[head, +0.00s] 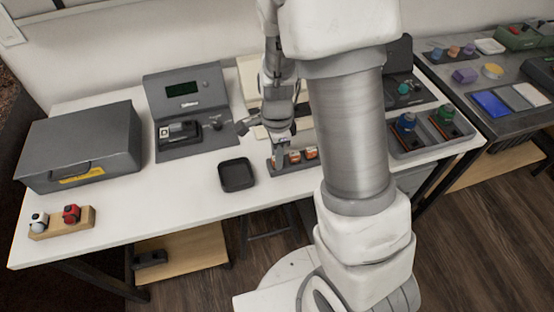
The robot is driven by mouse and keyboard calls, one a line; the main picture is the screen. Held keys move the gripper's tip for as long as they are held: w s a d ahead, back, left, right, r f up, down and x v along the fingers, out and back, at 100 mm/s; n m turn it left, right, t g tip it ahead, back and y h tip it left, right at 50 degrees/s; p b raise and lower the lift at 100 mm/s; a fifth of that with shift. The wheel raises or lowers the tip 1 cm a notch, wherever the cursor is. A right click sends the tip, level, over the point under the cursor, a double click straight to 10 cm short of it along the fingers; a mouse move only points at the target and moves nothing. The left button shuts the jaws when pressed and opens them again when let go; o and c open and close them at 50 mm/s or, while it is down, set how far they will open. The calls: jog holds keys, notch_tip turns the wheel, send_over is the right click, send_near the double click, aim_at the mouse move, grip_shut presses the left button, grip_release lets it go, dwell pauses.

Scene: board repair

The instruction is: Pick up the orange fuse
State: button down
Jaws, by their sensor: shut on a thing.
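A dark grey rack (299,166) stands near the front edge of the white table, right of centre. Small orange-and-white fuses sit in it; one fuse (294,157) shows just right of my fingers and another (311,152) farther right. My gripper (280,160) points down at the rack's left end. It is shut on an orange fuse, which is mostly hidden by the fingers. I cannot tell whether that fuse is still seated in the rack. My arm hides the area right of the rack.
An empty black tray (237,186) lies left of the rack. Behind it stands a grey device with a green display (181,88). A grey toolbox (82,140) and a wooden block with knobs (62,230) are at left. A tray of parts (430,146) is at right.

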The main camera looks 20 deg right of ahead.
jog(key=shift+r, duration=0.15)
notch_tip(320, 180, up, 4)
jog(key=shift+r+p, duration=0.2)
jog(key=shift+p, duration=0.75)
jog(key=s+d+r+p, duration=0.1)
jog(key=s+d+r, duration=0.4)
jog(key=d, duration=0.5)
jog(key=shift+s+r+p, duration=0.35)
jog(key=shift+s+r, duration=0.05)
jog(key=shift+r, duration=0.3)
